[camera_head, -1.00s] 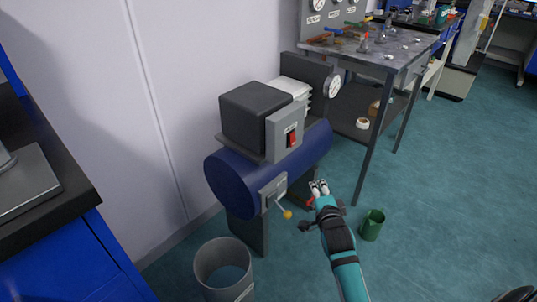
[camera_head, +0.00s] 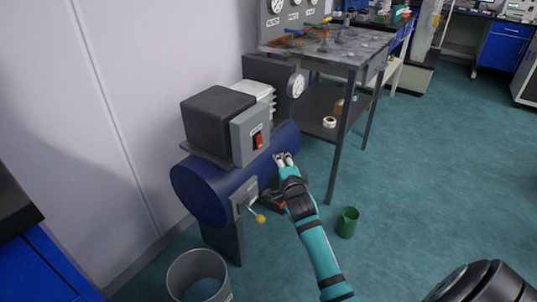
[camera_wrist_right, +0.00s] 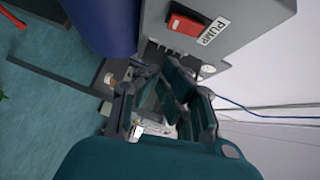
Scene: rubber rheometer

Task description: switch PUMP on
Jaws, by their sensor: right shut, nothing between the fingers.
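The pump switch is a red rocker (camera_head: 258,141) on a grey box (camera_head: 241,134) fixed to the front of a compressor with a dark blue tank (camera_head: 207,190). In the right wrist view the red rocker (camera_wrist_right: 183,25) shows near the top, beside a white label (camera_wrist_right: 214,31) that reads PUMP. My right gripper (camera_head: 284,158) is in front of the tank, a little below and to the right of the switch, apart from it. Its fingers (camera_wrist_right: 160,105) are shut and hold nothing. My left gripper is not in view.
A yellow-knobbed lever (camera_head: 260,218) sticks out below the tank. A grey bin (camera_head: 197,276) stands at the front, and a green mug (camera_head: 347,222) is on the floor to the right. A metal workbench (camera_head: 340,50) with gauges stands behind. Open floor lies to the right.

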